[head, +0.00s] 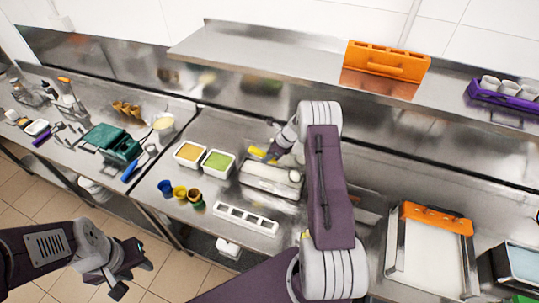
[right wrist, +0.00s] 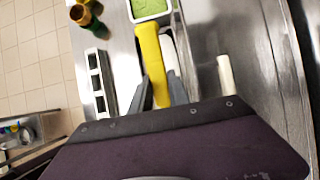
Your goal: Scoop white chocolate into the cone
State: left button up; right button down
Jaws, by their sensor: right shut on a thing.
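My right gripper (head: 273,153) is over the middle counter and shut on a yellow handle (head: 258,153), likely a scoop's. The handle (right wrist: 150,62) also shows between the grey fingers in the right wrist view; its working end is hidden. A covered steel container (head: 270,184) lies just below the gripper in the head view. I cannot tell which container holds white chocolate. Several brown cones (head: 127,109) stand at the back of the left counter. My left gripper (head: 128,277) is open and empty over the floor, in front of the counter.
Small coloured cups (head: 180,192) and a white slotted rack (head: 246,219) lie nearer the front edge. A steel shelf (head: 270,50) runs above the back.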

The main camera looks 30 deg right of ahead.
aim_at(254, 149)
jog(key=r, duration=0.1)
jog(key=r+p, duration=0.1)
jog(key=w+a+r+p, duration=0.1)
jog(key=shift+r, duration=0.1)
jog(key=shift+w+a+r+p, duration=0.1)
jog(key=shift+a+r+p, duration=0.05)
jog(key=shift+p, duration=0.25)
jog(key=shift+w+a+g+h+p, duration=0.4)
jog(key=shift+w+p, duration=0.1)
jog(key=shift+p, duration=0.6)
jog(key=shift+w+a+f+g+b, duration=0.3)
jog(key=shift+w+f+b, duration=0.05)
jog(key=shift+f+b, duration=0.25)
jog(key=shift+w+a+g+h, duration=0.15)
jog(key=shift+w+g+h, duration=0.15)
jog(key=shift+h, duration=0.1)
jog(key=shift+w+a+f+b, duration=0.1)
jog(key=shift+a+f+b, duration=0.05)
jog(key=shift+b, duration=0.45)
jog(key=shift+w+a+g+h+b, duration=0.25)
jog(key=shift+g+h+b, duration=0.05)
jog(key=shift+b, duration=0.25)
jog(key=shift+r, duration=0.2)
jog(key=shift+a, duration=0.15)
